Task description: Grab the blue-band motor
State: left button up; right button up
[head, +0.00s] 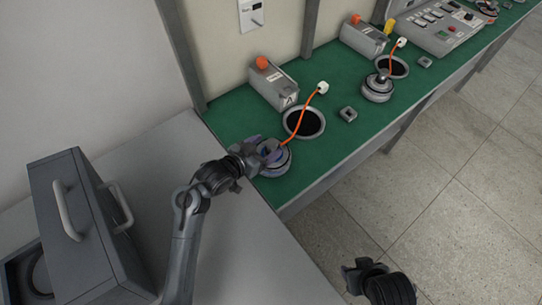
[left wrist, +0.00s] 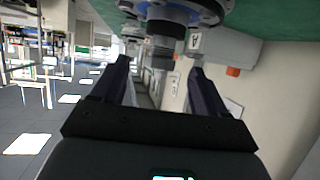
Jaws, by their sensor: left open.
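The nearest hub motor (head: 279,168) sits on the green bench top, a round grey disc partly hidden by my left gripper (head: 262,148). An orange cable with a white plug rises from it. In the left wrist view the motor (left wrist: 188,12) shows upside down at the top, with a bluish tint and its shaft (left wrist: 163,33) pointing between the fingers. My left gripper (left wrist: 159,62) is open, one finger on each side of the shaft line, with gaps visible. My right gripper (head: 358,273) is low at the bottom right, away from the bench; its jaws are unclear.
A second motor (head: 377,88) with an orange cable stands farther along the bench. Dark round holes (head: 304,122), grey boxes with orange knobs (head: 273,84) and a control panel (head: 437,27) line the back. A grey handled case (head: 85,225) stands at left.

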aim_at(271, 143)
pick_arm(q)
jog(key=b+x, duration=0.1)
jog(key=x, duration=0.3)
grip_shut()
dwell(0.4)
jog(key=shift+r, duration=0.2)
